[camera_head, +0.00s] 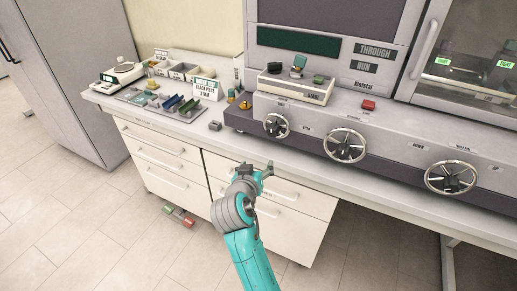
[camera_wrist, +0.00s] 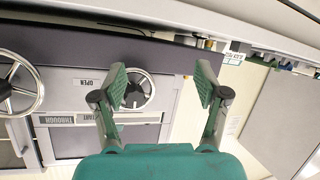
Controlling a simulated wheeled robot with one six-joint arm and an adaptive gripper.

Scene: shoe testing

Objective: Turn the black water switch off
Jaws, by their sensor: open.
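Three silver handwheels with dark hubs sit on the front of the grey machine: a left one (camera_head: 276,125), a middle one (camera_head: 344,145) and a right one (camera_head: 451,177). A small label above the right wheel seems to read WATER; I cannot tell for certain which control is the black water switch. My gripper (camera_head: 262,169) is open and empty, in front of the counter and below the left wheel. In the wrist view my open fingers (camera_wrist: 163,86) have a round wheel (camera_wrist: 140,88) behind them, partly hidden by the left finger. Another wheel (camera_wrist: 12,88) is cut off at the left edge.
A white box (camera_head: 292,88) with black and green parts stands on the machine, and a red button (camera_head: 368,105) is right of it. Trays (camera_head: 168,103) and a scale (camera_head: 122,73) occupy the counter's left. White drawers (camera_head: 160,165) are below. The floor in front is mostly clear.

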